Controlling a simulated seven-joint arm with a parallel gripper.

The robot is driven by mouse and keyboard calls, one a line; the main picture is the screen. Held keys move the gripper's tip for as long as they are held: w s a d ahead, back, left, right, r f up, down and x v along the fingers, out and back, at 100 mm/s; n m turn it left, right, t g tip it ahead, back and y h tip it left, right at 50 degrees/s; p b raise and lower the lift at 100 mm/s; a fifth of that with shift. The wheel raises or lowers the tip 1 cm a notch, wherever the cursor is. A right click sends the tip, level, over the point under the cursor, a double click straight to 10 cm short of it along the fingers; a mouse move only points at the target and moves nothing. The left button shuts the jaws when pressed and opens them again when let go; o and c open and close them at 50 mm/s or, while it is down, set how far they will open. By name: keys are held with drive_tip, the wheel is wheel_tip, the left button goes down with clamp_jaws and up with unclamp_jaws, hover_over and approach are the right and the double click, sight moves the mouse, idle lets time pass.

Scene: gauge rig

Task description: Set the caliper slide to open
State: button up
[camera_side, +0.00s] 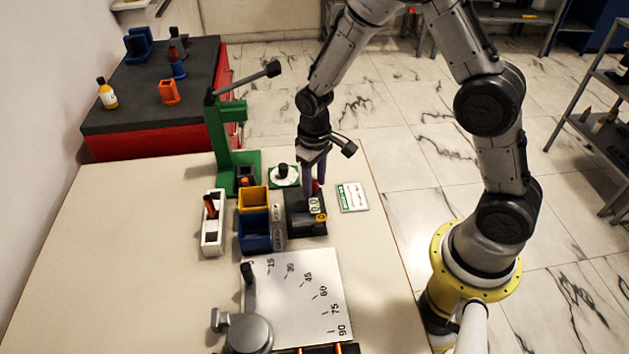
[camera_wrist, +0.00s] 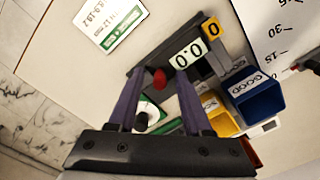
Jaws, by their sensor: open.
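The caliper (camera_side: 308,226) is a dark block on the table with a pale display; it also shows in the wrist view (camera_wrist: 143,55). Its display (camera_wrist: 188,54) reads 0.0, and a yellow button marked 0 (camera_wrist: 210,28) sits at one end. A red knob (camera_wrist: 160,78) stands by the display. My gripper (camera_wrist: 159,76) is open, pointing down over the caliper, with its purple fingers on either side of the red knob in the wrist view. I cannot tell whether they touch it. In the side view my gripper (camera_side: 313,187) partly hides the caliper.
Yellow (camera_side: 253,196) and blue (camera_side: 254,236) bins stand left of the caliper, with a white holder (camera_side: 212,235) beyond. A green lever press (camera_side: 218,150) and round dial (camera_side: 284,174) stand behind. A card (camera_side: 352,197) lies right. An angle plate (camera_side: 290,310) is in front.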

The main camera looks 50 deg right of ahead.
drive_tip(key=shift+f, duration=0.1)
clamp_jaws()
idle(1.4)
